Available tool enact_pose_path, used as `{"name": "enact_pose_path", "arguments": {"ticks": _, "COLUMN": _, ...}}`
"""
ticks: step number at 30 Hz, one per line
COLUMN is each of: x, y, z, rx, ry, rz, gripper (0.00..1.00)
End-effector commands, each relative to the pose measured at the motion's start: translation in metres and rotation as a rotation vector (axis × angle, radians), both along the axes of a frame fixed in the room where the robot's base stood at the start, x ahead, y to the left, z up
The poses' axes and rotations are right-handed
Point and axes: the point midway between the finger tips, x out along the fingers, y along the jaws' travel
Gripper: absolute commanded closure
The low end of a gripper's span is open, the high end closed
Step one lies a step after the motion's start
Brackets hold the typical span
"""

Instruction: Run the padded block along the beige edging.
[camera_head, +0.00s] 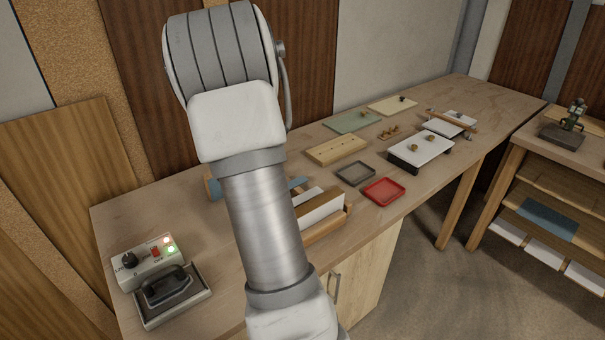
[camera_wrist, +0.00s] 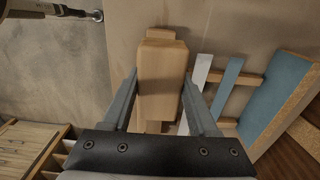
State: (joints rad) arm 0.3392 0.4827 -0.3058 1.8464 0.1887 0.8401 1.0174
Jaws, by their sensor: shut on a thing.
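My gripper (camera_wrist: 160,84) shows in the wrist view with its two grey fingers on either side of a tan block, taken to be the padded block (camera_wrist: 160,65). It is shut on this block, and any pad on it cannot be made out. In the head view my arm hides the gripper and the block. To the right of the block in the wrist view are a white strip (camera_wrist: 199,82), a blue strip (camera_wrist: 228,84) and a blue panel (camera_wrist: 275,92) with a tan edge. I cannot tell which edge is the beige edging.
In the head view a white board (camera_head: 320,207) stands in a wooden holder beside my arm. A red tray (camera_head: 383,191), a grey tray (camera_head: 355,173) and a drilled wooden block (camera_head: 337,150) lie beyond. A switch box (camera_head: 148,262) and an iron (camera_head: 168,287) are at the front left.

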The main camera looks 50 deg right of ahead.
Motion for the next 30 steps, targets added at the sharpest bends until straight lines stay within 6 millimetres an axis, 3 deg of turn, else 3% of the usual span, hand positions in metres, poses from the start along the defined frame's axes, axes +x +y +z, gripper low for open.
{"name": "enact_pose_path", "arguments": {"ticks": 11, "x": -0.003, "y": -0.004, "z": 0.023, "rx": 0.000, "ry": 0.000, "rz": 0.004, "gripper": 0.97}}
{"name": "enact_pose_path", "arguments": {"ticks": 24, "x": -0.003, "y": -0.004, "z": 0.024, "rx": 0.000, "ry": 0.000, "rz": 0.008, "gripper": 0.97}}
{"name": "enact_pose_path", "arguments": {"ticks": 30, "x": 0.004, "y": 0.011, "z": 0.019, "rx": 0.000, "ry": 0.000, "rz": 0.105, "gripper": 0.97}}
